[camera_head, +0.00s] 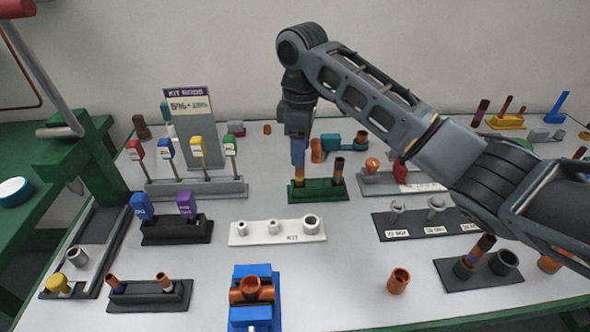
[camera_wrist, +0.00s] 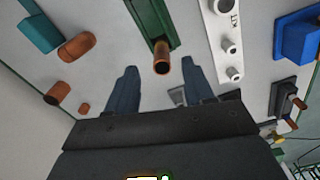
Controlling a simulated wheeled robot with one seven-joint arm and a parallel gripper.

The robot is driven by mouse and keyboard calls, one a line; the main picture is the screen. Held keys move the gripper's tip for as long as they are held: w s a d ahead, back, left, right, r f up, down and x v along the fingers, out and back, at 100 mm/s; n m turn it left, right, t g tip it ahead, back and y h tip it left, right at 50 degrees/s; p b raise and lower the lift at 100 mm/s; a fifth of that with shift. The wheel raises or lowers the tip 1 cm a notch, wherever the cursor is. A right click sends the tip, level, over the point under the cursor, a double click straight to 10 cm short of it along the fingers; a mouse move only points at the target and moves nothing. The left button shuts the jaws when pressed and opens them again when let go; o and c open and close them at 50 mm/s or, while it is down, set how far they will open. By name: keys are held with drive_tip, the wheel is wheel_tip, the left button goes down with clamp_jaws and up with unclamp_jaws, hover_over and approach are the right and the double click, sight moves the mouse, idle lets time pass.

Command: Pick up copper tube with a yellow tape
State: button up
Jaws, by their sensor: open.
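A green stand (camera_head: 320,190) in the middle of the table holds two upright tubes. The left copper tube (camera_head: 299,174) shows a yellowish-orange part just below my fingertips; whether this is tape I cannot tell. The right tube (camera_head: 338,168) is copper with a dark top. My gripper (camera_head: 298,160) points down over the left end of the stand. In the wrist view my gripper (camera_wrist: 160,88) is open, with its fingers apart and nothing held. A copper tube (camera_wrist: 162,66) rises from the near end of the green stand (camera_wrist: 148,18), in line with the gap between the fingers.
A white holder (camera_head: 278,232) stands in front of the green stand. Teal and copper parts (camera_head: 345,142) lie behind it. A grey rack with several coloured tags (camera_head: 196,188) is to the left. A black stand with short copper tubes (camera_head: 148,296) and a blue block (camera_head: 252,300) are nearer.

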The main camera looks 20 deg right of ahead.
sight(300, 172)
wheel_tip(300, 172, down, 8)
drive_tip(key=shift+s+r+p, duration=0.1)
drive_tip(key=shift+r+p, duration=0.15)
drive_tip(key=shift+p, duration=0.15)
drive_tip(key=shift+c, duration=0.2)
drive_tip(key=c, duration=0.9)
drive_tip(key=shift+a+r, duration=0.1)
drive_tip(key=shift+r, duration=0.05)
clamp_jaws()
